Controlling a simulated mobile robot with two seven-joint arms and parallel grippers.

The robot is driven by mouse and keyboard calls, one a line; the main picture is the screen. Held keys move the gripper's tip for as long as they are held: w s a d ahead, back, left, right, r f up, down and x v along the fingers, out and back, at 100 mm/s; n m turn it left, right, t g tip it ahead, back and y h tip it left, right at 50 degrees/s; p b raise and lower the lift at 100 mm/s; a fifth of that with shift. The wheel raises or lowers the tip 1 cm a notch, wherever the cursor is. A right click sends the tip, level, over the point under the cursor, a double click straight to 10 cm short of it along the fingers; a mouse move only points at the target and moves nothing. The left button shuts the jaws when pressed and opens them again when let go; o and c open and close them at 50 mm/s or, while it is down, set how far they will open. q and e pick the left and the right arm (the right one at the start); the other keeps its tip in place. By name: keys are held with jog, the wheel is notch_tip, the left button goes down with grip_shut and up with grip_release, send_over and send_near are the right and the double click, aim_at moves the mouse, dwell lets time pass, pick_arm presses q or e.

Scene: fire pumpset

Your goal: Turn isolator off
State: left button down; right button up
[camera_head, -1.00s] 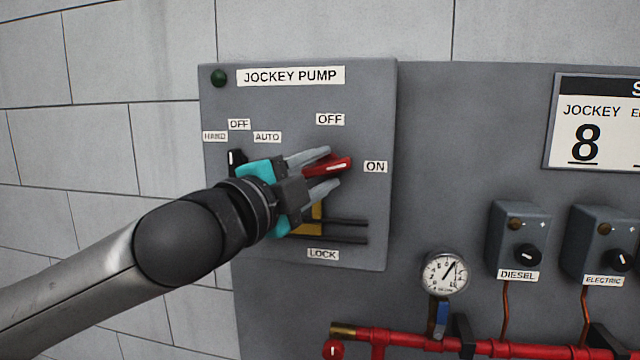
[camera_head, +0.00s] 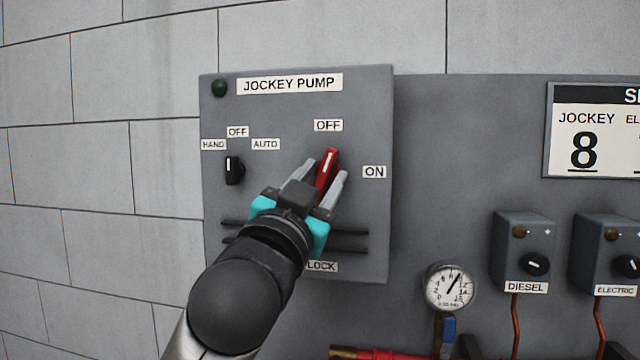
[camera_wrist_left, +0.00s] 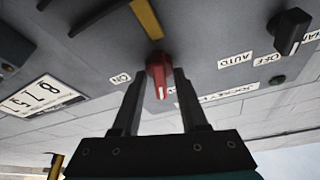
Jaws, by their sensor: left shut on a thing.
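The red isolator handle (camera_head: 327,172) is on the grey jockey pump panel (camera_head: 360,100). It stands close to upright in the head view, its tip just below the OFF label (camera_head: 328,125). The ON label (camera_head: 374,172) is to its right. My left gripper (camera_head: 325,180) is shut on the handle, one finger on each side. In the left wrist view the red handle (camera_wrist_left: 159,72) sits between the two dark fingers. The handle's lower part is partly hidden by the gripper in the head view. My right gripper is not in view.
A black selector knob (camera_head: 234,170) with HAND, OFF and AUTO labels is left of the gripper. Dark horizontal bars (camera_head: 350,240) cross the panel near the LOCK label. A pressure gauge (camera_head: 450,288) and red pipe are at lower right. Bare wall (camera_head: 100,160) is at left.

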pick_arm(q)
jog(key=shift+d+n+t+y, duration=0.1)
jog(key=shift+n+t+y, duration=0.2)
jog(key=shift+n+y, duration=0.8)
jog(key=shift+n+t+y, duration=0.3)
jog(key=shift+n, duration=1.5)
jog(key=shift+s, duration=0.1)
jog(key=c, duration=0.8)
grip_release()
jog(key=shift+f, duration=0.15)
